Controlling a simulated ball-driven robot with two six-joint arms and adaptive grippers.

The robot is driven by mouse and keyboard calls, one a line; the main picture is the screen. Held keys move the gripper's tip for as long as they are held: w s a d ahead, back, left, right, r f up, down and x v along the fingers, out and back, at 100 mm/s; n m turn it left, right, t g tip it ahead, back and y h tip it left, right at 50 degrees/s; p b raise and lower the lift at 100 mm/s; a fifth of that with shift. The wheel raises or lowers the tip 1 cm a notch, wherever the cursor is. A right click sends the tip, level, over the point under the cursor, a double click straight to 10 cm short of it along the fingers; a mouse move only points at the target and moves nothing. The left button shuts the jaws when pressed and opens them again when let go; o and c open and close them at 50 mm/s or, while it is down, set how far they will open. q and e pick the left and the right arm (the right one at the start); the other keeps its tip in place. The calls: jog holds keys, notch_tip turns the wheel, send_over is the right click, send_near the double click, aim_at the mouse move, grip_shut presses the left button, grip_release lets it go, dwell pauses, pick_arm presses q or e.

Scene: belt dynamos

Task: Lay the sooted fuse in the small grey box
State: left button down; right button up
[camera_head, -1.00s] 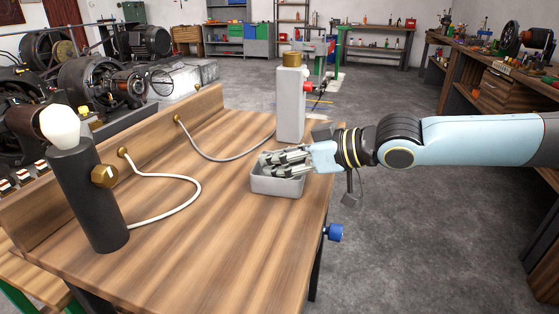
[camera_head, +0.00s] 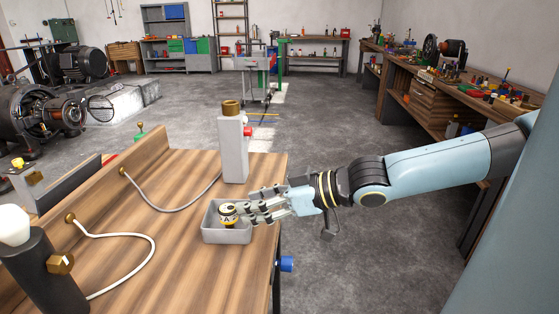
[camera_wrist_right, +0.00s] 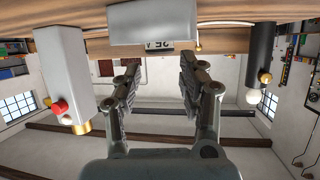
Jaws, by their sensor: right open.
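The small grey box (camera_head: 226,236) stands near the right edge of the wooden table. The fuse (camera_head: 228,212), whitish with yellow and dark bands, is inside the box, its top showing above the rim. My right gripper (camera_head: 246,213) is open, its fingertips close to the fuse at the box's right side. In the right wrist view, which is upside down, the fingers (camera_wrist_right: 158,62) are spread apart with nothing gripped. The box (camera_wrist_right: 152,22) and a lettered part of the fuse (camera_wrist_right: 159,45) show beyond them. My left gripper is out of view.
A white post (camera_head: 233,150) with a brass top and red knob stands just behind the box. A dark post (camera_head: 38,270) with a white bulb stands at the left front. White cables (camera_head: 130,236) lie between. Bare tabletop lies left of the box.

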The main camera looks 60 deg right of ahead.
jog(key=p+v, duration=0.4)
jog(key=v, duration=0.1)
jog(key=s+d+f+m+g+h, duration=0.25)
jog(key=s+d+f, duration=0.25)
jog(key=f, duration=0.6)
jog(key=s+d+f+m+g+h, duration=0.15)
jog(key=s+d+f+h, duration=0.3)
jog(key=f, duration=0.65)
jog(key=s+a+f+g, duration=0.4)
jog(key=s+a+f, duration=0.2)
jog(key=s+f, duration=0.5)
jog(key=s+a+f+g+y, duration=0.1)
jog(key=s+a+f, duration=0.3)
jog(key=a, duration=0.2)
jog(key=s+a+f+n+g, duration=0.1)
jog(key=s+a+f+g, duration=0.1)
jog(key=s+a, duration=0.3)
jog(key=shift+a+f+y, duration=0.4)
jog(key=shift+a+f, duration=0.5)
jog(key=shift+a, duration=0.25)
notch_tip(320, 180, down, 13)
jog(key=b, duration=1.2)
jog(key=shift+s+r+g+b, duration=0.15)
jog(key=shift+s+g+b, duration=0.15)
jog(key=shift+s+g, duration=0.15)
